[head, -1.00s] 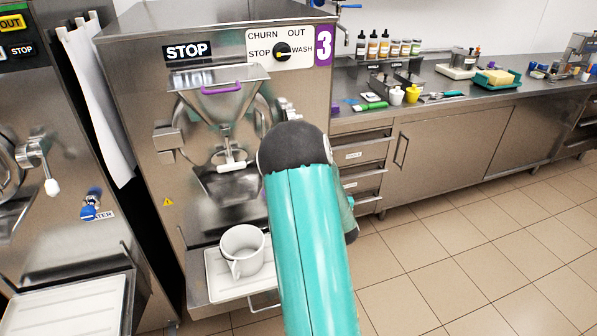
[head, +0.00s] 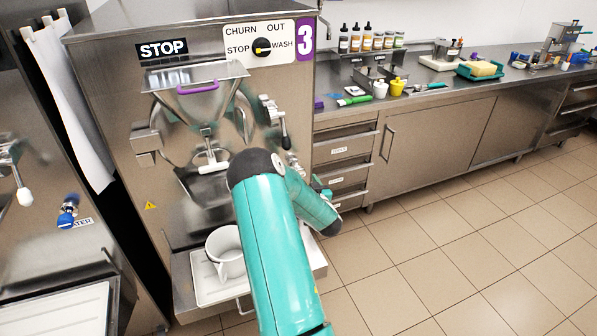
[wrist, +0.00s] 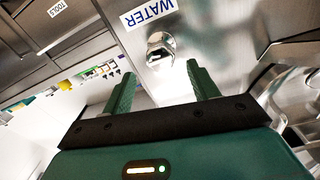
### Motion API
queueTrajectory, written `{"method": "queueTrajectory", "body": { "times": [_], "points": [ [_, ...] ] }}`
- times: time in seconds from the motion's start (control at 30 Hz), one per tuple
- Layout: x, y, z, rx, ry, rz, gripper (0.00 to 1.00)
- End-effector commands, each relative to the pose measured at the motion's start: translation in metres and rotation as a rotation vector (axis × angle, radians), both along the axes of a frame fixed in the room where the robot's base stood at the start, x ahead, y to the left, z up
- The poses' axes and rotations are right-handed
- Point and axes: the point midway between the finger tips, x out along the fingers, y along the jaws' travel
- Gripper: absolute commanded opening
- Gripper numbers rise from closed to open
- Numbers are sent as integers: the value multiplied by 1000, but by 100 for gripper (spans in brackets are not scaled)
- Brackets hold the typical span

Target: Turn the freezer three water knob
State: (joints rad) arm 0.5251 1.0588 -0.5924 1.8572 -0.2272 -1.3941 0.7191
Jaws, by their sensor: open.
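Freezer three (head: 120,95) stands ahead in the head view, with a purple 3 sign (head: 305,37) at its top right. In the wrist view, a WATER label (wrist: 149,12) is on its steel front, with a round chrome water fitting (wrist: 160,46) beside it. My gripper (wrist: 160,72) is open, its two green fingers apart and pointing toward the fitting, one on either side of it in the picture. Nothing is between the fingers that I can make out. I cannot tell the remaining distance. In the head view my teal arm hides the water knob and most of my gripper.
A white jug (head: 226,252) stands on the freezer's front tray (head: 205,295). A neighbouring freezer at left has a blue water knob (head: 68,211). A steel counter with drawers (head: 345,150) runs right. The tiled floor (head: 450,220) at right is clear.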

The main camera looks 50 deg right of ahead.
Motion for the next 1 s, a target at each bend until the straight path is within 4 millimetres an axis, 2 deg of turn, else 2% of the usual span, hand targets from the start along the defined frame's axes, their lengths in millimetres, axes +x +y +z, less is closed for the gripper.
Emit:
{"method": "queueTrajectory", "body": {
  "times": [0.1,0.3,0.43,0.67,0.7,0.77,0.9,0.93,1.0],
  "points": [
    [23,-12,0,-1,0,6,59],
    [47,-28,-1,0,0,4,59],
    [55,-32,-1,0,0,5,59],
    [56,-33,0,2,1,4,59],
    [55,-33,0,2,1,4,57],
    [55,-33,0,1,0,4,46],
    [55,-33,0,1,0,4,18],
    [55,-33,0,1,0,4,15],
    [55,-33,0,1,0,4,15]
  ]
}}
